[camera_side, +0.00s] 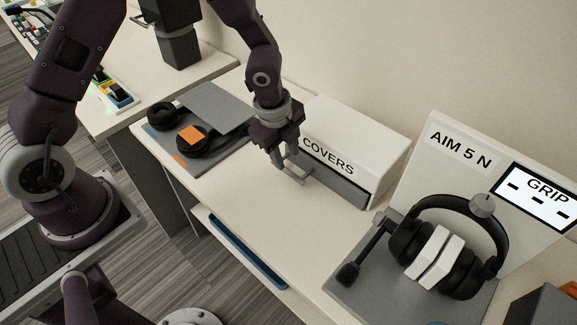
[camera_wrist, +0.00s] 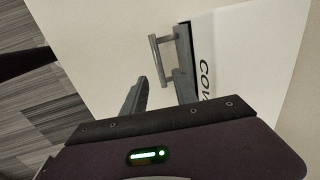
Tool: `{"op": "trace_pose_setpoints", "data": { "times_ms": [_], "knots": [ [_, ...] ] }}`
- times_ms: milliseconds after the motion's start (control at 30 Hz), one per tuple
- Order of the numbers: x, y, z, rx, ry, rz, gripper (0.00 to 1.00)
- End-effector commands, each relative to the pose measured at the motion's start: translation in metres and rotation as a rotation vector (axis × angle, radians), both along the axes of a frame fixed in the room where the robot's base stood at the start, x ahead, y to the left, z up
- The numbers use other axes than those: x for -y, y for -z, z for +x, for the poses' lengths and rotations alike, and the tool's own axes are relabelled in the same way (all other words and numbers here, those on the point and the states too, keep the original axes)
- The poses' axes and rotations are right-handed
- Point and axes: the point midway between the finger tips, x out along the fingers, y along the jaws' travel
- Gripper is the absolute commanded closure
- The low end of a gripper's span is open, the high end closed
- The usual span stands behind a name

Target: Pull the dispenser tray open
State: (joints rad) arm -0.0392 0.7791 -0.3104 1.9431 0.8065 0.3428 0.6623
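The dispenser is a white box (camera_side: 358,135) marked COVERS on the table, and its side also shows in the wrist view (camera_wrist: 235,45). Its grey tray front (camera_side: 340,185) runs along the lower face and looks closed. A grey bar handle (camera_wrist: 155,55) stands out from the tray front; in the side view the handle (camera_side: 297,172) is partly hidden by my fingers. My gripper (camera_side: 289,155) points down at the left end of the dispenser, close to the handle. In the wrist view my gripper (camera_wrist: 161,80) has its fingers apart, with the handle ahead of the gap. I cannot tell whether they touch it.
A headset (camera_side: 447,245) stands on a grey base at right, in front of a panel marked AIM 5 N. A grey mat (camera_side: 222,108) with black ear cushions lies left of my gripper. The table strip before the tray is clear. A blue tray (camera_side: 245,250) sits below the table edge.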

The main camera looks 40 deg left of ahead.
Motion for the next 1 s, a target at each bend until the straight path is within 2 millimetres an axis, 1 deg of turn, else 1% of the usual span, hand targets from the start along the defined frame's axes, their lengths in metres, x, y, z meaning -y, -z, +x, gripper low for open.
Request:
{"op": "trace_pose_setpoints", "data": {
  "times_ms": [100, 200, 300, 400, 600, 633, 700, 800, 1000],
  "knots": [
    [0.000, 0.024, 0.003, -0.004, 0.000, 0.001, 0.66],
    [0.000, 0.042, 0.007, -0.005, -0.002, 0.003, 0.66],
    [0.000, 0.054, 0.009, -0.003, -0.005, 0.002, 0.66],
    [-0.001, 0.059, 0.011, -0.002, -0.005, 0.002, 0.66],
    [-0.001, 0.060, 0.011, -0.002, -0.006, 0.002, 0.66],
    [-0.001, 0.059, 0.011, -0.002, -0.006, 0.002, 0.70],
    [-0.001, 0.059, 0.011, -0.002, -0.006, 0.002, 0.83],
    [-0.001, 0.059, 0.011, -0.002, -0.006, 0.002, 1.00],
    [-0.001, 0.059, 0.011, -0.002, -0.007, 0.002, 1.00]
  ]
}}
